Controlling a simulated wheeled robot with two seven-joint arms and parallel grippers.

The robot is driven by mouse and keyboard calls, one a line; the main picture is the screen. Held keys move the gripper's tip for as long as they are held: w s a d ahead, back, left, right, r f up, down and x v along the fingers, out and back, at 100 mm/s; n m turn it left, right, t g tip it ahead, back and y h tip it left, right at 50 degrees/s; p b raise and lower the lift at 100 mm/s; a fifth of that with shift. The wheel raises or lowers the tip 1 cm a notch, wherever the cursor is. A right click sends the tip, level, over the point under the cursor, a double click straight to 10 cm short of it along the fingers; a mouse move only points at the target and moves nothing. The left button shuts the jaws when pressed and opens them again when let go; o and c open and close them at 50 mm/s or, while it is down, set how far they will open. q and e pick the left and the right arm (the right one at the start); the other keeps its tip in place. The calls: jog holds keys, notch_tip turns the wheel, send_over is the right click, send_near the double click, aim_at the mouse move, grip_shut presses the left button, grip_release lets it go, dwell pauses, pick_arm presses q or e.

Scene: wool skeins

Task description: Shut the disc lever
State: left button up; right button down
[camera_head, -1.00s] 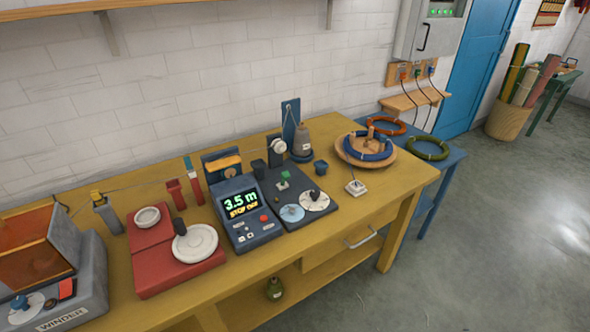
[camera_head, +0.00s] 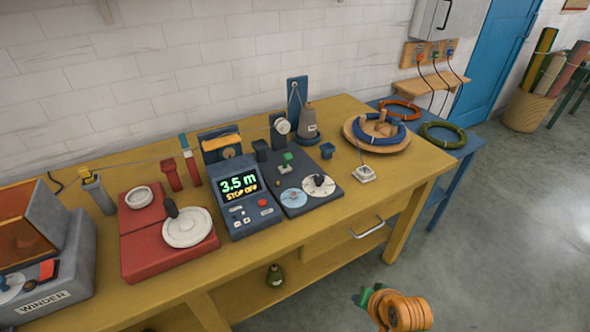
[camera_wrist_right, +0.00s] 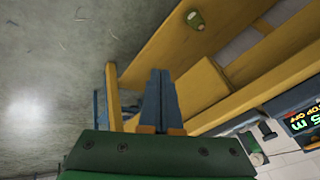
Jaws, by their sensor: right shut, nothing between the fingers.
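A red unit (camera_head: 165,228) stands on the yellow bench, left of the middle in the head view. It carries a pale round disc (camera_head: 190,227) with a short dark lever (camera_head: 171,208) at the disc's upper left edge. Two smaller discs lie on the dark panel to the right, one pale blue (camera_head: 292,200) and one white (camera_head: 318,186) with a dark knob. My right gripper (camera_head: 364,297) is low in front of the bench, well away from all the discs. In the right wrist view its dark fingers (camera_wrist_right: 160,98) are together and empty. My left gripper is out of view.
A display box (camera_head: 244,203) reading 3.5 m stands right of the red unit. The winder (camera_head: 45,272) is at the far left. A drawer handle (camera_head: 367,229) sticks out of the bench front. A green bottle (camera_head: 275,276) stands on the lower shelf.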

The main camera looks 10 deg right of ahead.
jog(key=w+a+r+m+t+y, duration=0.1)
jog(key=w+r+m, duration=0.3)
jog(key=w+m, duration=0.4)
jog(key=w+a+r+m+t+y, duration=0.2)
jog(key=w+r+m, duration=0.3)
jog(key=w+m, duration=0.3)
jog(key=w+a+r+m+t+y, duration=0.1)
jog(key=w+r+m+t, duration=0.3)
jog(key=w+m, duration=0.4)
jog(key=shift+w+a+r+m, duration=0.15)
jog(key=shift+a+r+m, duration=0.2)
jog(key=shift+a, duration=0.3)
jog(key=shift+f, duration=0.15)
